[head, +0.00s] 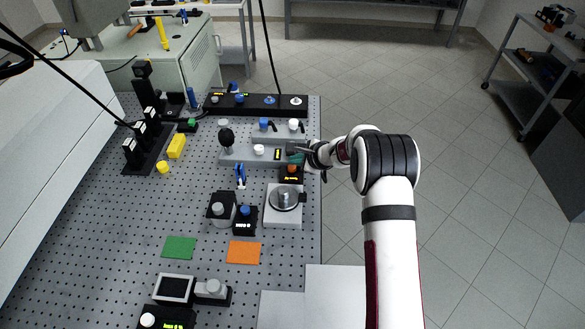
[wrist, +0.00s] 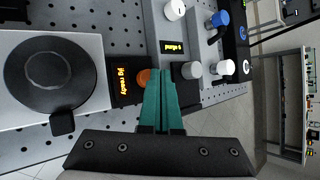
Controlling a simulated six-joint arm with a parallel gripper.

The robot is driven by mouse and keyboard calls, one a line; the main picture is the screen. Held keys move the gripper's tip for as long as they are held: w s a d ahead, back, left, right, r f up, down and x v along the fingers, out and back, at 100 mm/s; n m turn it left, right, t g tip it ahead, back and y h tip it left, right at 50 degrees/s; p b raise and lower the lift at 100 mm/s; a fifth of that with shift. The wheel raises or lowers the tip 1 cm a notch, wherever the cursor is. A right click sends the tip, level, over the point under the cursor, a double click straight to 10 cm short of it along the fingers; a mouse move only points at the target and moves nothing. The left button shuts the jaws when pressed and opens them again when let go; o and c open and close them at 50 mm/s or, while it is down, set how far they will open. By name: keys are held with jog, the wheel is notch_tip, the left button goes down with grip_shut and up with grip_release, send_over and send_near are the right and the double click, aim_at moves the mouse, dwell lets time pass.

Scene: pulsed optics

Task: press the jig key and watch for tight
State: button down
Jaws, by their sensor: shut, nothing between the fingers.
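The jig key is an orange button (wrist: 143,77) on a small black box whose display (wrist: 122,77) reads "jig ready" in orange letters in the wrist view. In the head view the orange key (head: 292,168) sits below the grey bar-shaped unit. My gripper (wrist: 161,74) has teal fingers, shut and empty. Their tips overlap the key's right edge in the wrist view; I cannot tell whether they touch it. In the head view my gripper (head: 295,155) is at the right end of the grey unit, just above the key.
A round-topped jig plate (head: 284,198) stands below the key. A black strip (head: 255,104) with knobs lies behind. Green (head: 179,247) and orange (head: 243,252) pads lie on open board.

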aim_at(295, 168)
jog(key=shift+f, duration=0.65)
dwell(0.7)
notch_tip(295, 168, up, 8)
dwell(1.0)
jog(key=shift+r, duration=0.1)
